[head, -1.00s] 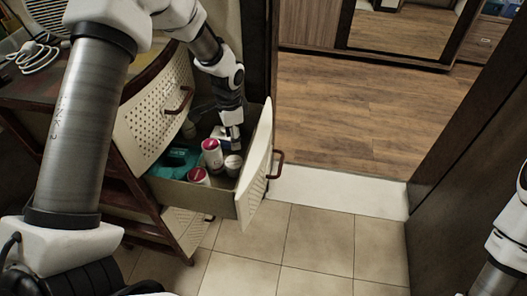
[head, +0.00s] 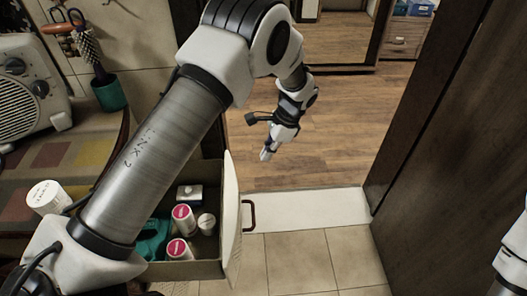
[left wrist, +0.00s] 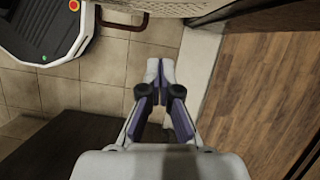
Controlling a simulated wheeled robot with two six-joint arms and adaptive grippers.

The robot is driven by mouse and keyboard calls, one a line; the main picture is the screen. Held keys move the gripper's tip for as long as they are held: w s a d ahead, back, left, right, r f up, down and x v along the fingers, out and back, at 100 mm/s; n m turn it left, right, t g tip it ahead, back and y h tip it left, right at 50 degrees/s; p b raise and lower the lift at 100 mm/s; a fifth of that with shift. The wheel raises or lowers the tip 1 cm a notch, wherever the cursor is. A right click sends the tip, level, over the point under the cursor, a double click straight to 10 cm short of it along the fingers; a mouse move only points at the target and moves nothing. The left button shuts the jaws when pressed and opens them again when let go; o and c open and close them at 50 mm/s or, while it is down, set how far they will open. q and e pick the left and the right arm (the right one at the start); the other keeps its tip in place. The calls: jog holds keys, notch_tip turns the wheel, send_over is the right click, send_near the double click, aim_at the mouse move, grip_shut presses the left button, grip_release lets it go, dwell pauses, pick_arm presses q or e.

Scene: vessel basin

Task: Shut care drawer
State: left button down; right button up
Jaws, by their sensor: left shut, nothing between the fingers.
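The care drawer (head: 231,225) stands pulled out, its pale front panel facing right with a dark handle (head: 250,214). Inside are white bottles with pink tops (head: 183,218), a small white jar (head: 206,223), a teal item (head: 153,240) and a white box (head: 189,194). My left gripper (head: 266,153) is shut and empty, in the air beyond the drawer front, up and right of the handle in the picture, apart from it. In the left wrist view its fingertips (left wrist: 160,68) meet, and a perforated pale panel (left wrist: 190,8) crosses the top. My right gripper is outside the frames.
My left arm covers part of the cabinet and drawer. A radio-like appliance (head: 28,88), a white cup (head: 47,197) and a green pot (head: 109,92) stand on the cabinet top. A dark door panel (head: 450,150) stands at right. Tiled floor (head: 300,262) in front is clear.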

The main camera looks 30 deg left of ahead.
pick_arm(q)
jog(key=s+a+f+p, duration=0.1)
jog(key=s+a+f, duration=0.3)
jog(key=f, duration=0.3)
jog(key=shift+s+a+f, duration=0.2)
jog(key=shift+a+f, duration=0.2)
jog(key=shift+a, duration=0.4)
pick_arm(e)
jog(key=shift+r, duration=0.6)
pick_arm(q)
jog(key=shift+a, duration=0.1)
